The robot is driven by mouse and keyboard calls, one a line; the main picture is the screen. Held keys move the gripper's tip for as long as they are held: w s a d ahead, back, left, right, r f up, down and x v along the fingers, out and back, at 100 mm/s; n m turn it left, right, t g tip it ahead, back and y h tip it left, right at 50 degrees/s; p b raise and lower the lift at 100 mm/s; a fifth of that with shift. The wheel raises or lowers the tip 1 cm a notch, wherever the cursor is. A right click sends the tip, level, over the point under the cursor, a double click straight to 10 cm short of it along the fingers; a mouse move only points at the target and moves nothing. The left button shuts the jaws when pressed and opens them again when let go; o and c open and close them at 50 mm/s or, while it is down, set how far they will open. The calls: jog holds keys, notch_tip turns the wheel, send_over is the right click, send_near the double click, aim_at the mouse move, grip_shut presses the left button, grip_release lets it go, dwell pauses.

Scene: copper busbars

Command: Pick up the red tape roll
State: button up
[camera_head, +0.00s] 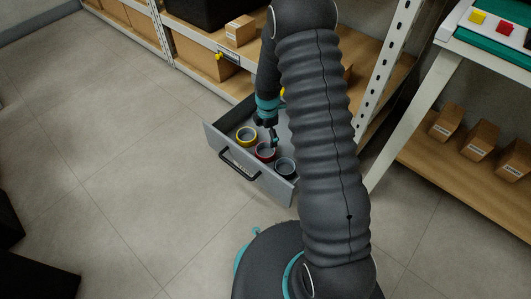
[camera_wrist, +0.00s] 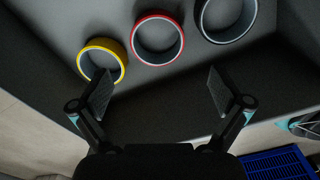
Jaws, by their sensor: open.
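The red tape roll (camera_head: 265,151) lies in the open grey drawer (camera_head: 228,157), between the yellow tape roll (camera_head: 246,136) and the black tape roll (camera_head: 285,167). In the wrist view the red roll (camera_wrist: 157,16) is at the top middle, the yellow roll (camera_wrist: 102,44) to its left and the black roll (camera_wrist: 226,38) to its right. My gripper (camera_head: 273,142) is at the red roll in the head view, and its fingertips overlap the roll's far side there. In the wrist view my gripper (camera_wrist: 161,92) is open and empty, its fingers apart below the red roll.
The drawer's front wall with a dark handle (camera_head: 238,163) stands close by. A shelf unit with cardboard boxes (camera_head: 241,30) rises behind the drawer. A white-legged table (camera_head: 419,110) with boxes below stands to the right. The floor at the left is mostly clear.

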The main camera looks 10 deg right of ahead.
send_over(267, 154)
jog(key=f, duration=0.5)
jog(key=shift+s+f+b, duration=0.15)
jog(key=shift+s+b, duration=0.1)
jog(key=shift+b, duration=0.05)
jog(key=shift+w+f+b, duration=0.15)
jog(key=shift+f+b, duration=0.1)
jog(key=shift+f, duration=1.15)
jog(key=shift+w+f+b, duration=0.1)
jog(key=shift+f+b, duration=0.15)
jog(key=shift+f, duration=1.1)
jog(key=c, duration=1)
